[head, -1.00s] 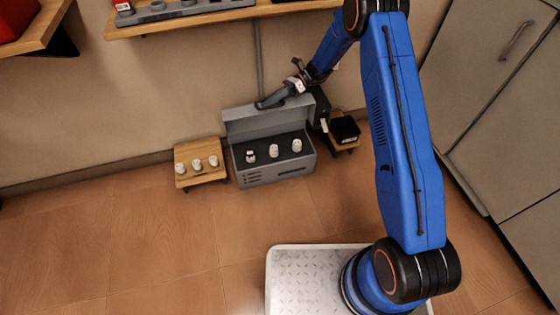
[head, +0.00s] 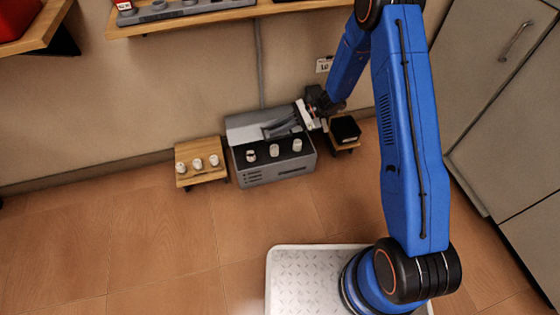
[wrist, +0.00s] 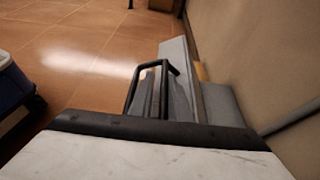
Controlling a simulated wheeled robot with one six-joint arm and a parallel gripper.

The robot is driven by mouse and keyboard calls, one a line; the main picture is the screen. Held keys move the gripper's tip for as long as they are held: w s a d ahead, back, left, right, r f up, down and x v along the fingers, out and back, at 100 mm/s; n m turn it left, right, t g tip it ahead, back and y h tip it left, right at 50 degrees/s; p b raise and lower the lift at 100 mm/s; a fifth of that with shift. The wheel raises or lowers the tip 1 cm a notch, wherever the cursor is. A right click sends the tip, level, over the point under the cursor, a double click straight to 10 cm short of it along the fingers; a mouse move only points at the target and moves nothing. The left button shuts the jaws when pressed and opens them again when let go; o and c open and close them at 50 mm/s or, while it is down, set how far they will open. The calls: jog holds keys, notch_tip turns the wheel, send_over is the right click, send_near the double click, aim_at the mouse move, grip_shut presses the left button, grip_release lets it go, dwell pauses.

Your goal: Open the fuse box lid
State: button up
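The grey fuse box (head: 277,176) sits on the floor against the wall in the head view. Its lid (head: 242,132) is raised at the back, leaving the inside uncovered, and several white fuses stand along its dark top. My gripper (head: 281,127) reaches in from the right, in front of the lid's inner face and above the fuses. Contact with the lid is unclear. In the wrist view, a black bracket-like gripper part (wrist: 152,88) lies over grey surfaces that look like the lid (wrist: 178,60). Whether the fingers are apart cannot be made out.
A small wooden stand (head: 201,175) with white fuses is left of the box. Another stand with a black block (head: 345,130) is right of it. A wall shelf (head: 190,20) hangs above, and grey cabinets (head: 500,80) stand at right.

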jog(key=s+d+f+n+t, duration=0.1)
jog(key=s+f+n, duration=0.2)
jog(key=f, duration=0.4)
jog(key=s+f+n+t+y, duration=0.1)
jog(key=s+f+n+t, duration=0.1)
jog(key=f, duration=0.5)
jog(key=shift+s+d+f+n+t+y, duration=0.3)
jog(key=shift+s+d+f+n, duration=0.1)
jog(key=shift+n, duration=0.1)
